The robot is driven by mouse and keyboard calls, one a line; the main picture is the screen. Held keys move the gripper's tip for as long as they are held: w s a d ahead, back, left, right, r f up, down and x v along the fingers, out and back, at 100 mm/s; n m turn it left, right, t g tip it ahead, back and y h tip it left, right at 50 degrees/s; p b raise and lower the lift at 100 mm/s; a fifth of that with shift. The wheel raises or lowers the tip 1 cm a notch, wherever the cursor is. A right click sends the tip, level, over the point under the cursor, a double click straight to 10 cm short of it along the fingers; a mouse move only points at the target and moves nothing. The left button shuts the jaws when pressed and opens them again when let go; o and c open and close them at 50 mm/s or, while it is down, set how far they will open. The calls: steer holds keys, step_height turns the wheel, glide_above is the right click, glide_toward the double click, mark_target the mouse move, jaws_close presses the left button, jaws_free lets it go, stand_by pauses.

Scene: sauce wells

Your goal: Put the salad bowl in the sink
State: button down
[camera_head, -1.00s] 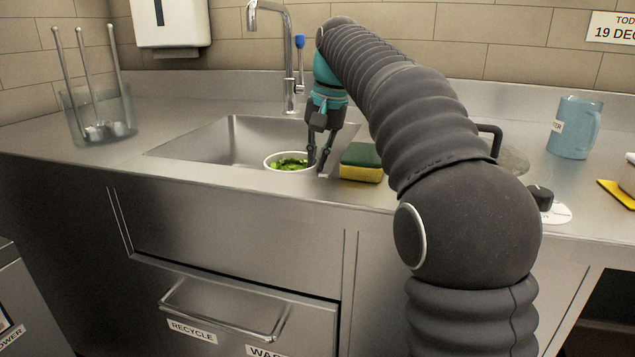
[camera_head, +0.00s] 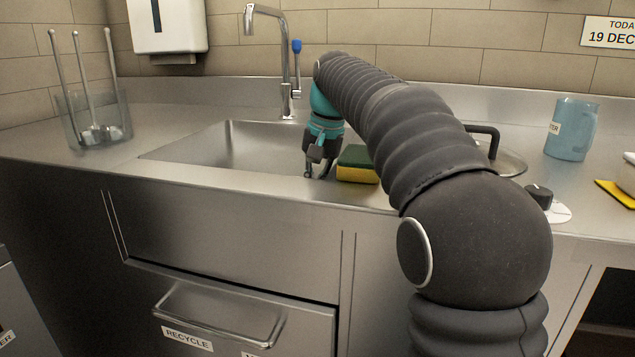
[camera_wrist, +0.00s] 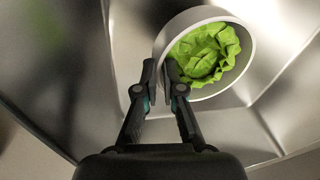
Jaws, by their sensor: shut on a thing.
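The white salad bowl (camera_wrist: 243,78) with green leaves (camera_wrist: 205,52) in it shows in the wrist view, inside the metal sink. My gripper (camera_wrist: 160,72) is shut on the bowl's rim, one finger on each side of the wall. In the head view my gripper (camera_head: 318,172) reaches down into the right end of the sink (camera_head: 250,145), with its fingertips low behind the front edge. The bowl is hidden there by that edge. Whether the bowl touches the sink floor, I cannot tell.
A yellow and green sponge (camera_head: 357,166) lies on the counter just right of the sink. The faucet (camera_head: 287,60) stands behind it. A clear holder with utensils (camera_head: 95,120) is at the left, a blue jug (camera_head: 572,130) at the right. The sink's left part is clear.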

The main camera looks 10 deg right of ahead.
steer(key=shift+f, duration=0.15)
steer(key=c, duration=1.3)
jaws_free()
steer(key=p+v, duration=0.4)
steer(key=v, duration=0.9)
